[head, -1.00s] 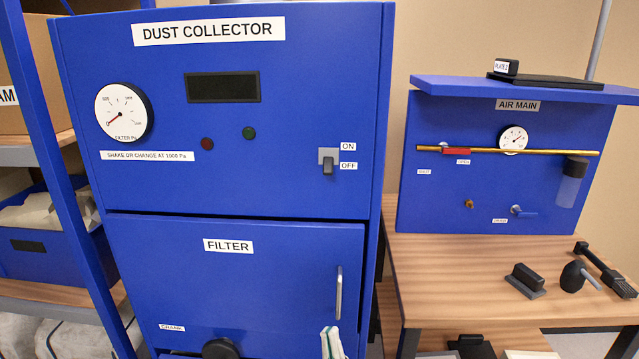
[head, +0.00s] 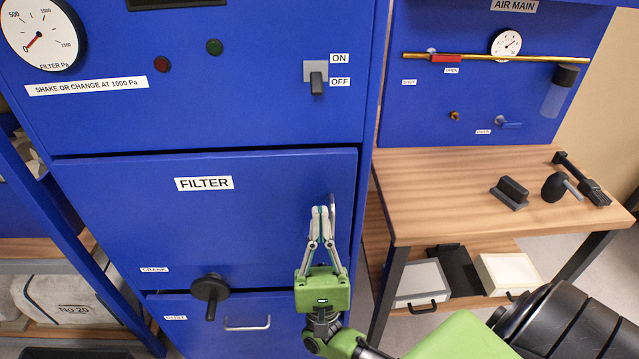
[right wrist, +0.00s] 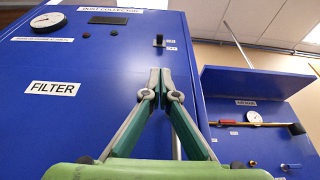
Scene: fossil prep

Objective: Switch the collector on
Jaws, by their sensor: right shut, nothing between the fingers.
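The blue dust collector (head: 250,110) fills the left and middle of the head view. Its black toggle switch (head: 317,82) sits on a grey plate beside the ON and OFF labels, with the lever down at OFF. The switch also shows in the right wrist view (right wrist: 160,41), beyond and above the fingertips. My right gripper (head: 320,210) is shut and empty, pointing up in front of the filter door, below the switch and apart from it. It hides part of the door handle (head: 332,205). My left gripper is not in view.
The pressure gauge (head: 40,35) reads near 0, and the red lamp (head: 162,64) and green lamp (head: 214,46) look dark. A crank knob (head: 210,288) sticks out low on the collector. A wooden bench (head: 460,190) with tools stands to the right.

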